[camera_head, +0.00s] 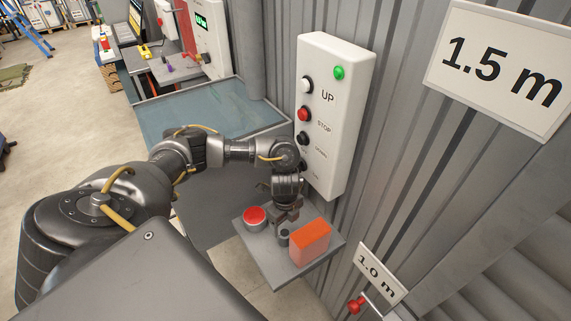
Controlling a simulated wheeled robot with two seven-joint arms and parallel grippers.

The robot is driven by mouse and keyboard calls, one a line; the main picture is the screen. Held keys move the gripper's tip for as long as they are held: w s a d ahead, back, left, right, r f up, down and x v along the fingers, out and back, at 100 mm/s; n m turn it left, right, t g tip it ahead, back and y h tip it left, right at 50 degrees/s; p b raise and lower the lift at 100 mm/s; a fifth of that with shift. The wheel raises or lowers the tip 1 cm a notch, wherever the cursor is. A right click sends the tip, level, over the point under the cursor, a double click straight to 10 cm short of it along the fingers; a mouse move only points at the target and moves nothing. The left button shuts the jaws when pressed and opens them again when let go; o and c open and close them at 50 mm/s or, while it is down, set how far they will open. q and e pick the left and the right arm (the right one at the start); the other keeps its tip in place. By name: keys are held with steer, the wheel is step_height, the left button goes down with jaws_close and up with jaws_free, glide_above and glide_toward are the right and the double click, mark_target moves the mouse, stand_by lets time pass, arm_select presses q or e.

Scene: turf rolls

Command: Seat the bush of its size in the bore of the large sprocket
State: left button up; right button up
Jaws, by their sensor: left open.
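My left arm comes in from the left, and its gripper (284,217) points down over a small grey shelf. The gripper is open. A small dark grey cylinder with a hole (284,236), which looks like a bush, stands on the shelf just under or between the fingers; I cannot tell whether they touch it. No sprocket can be made out in this view. My right gripper is not in view.
The shelf (268,264) also bears an orange block (310,243) close right of the cylinder and a red round-topped piece (254,215) to its left. A white control box (335,120) hangs on the corrugated wall behind. A bench (185,68) with small items stands farther back.

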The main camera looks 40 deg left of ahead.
mark_target(285, 232)
arm_select(q)
steer(key=shift+s+a+f, duration=0.1)
steer(key=shift+s+f, duration=0.1)
steer(key=shift+f, duration=0.1)
steer(key=shift+w+f, duration=0.2)
steer(key=shift+f, duration=2.1)
steer(key=c, duration=1.2)
steer(key=shift+r, duration=0.15)
steer(key=shift+r, duration=0.55)
steer(key=shift+r+b, duration=0.4)
steer(key=shift+r, duration=0.3)
steer(key=s+d+r+p, duration=0.3)
steer(key=s+d+r, duration=0.1)
steer(key=s+r, duration=0.6)
steer(key=s, duration=0.3)
steer(key=shift+s+r+p, duration=0.15)
steer(key=shift+s+p, duration=0.1)
steer(key=shift+p, duration=0.1)
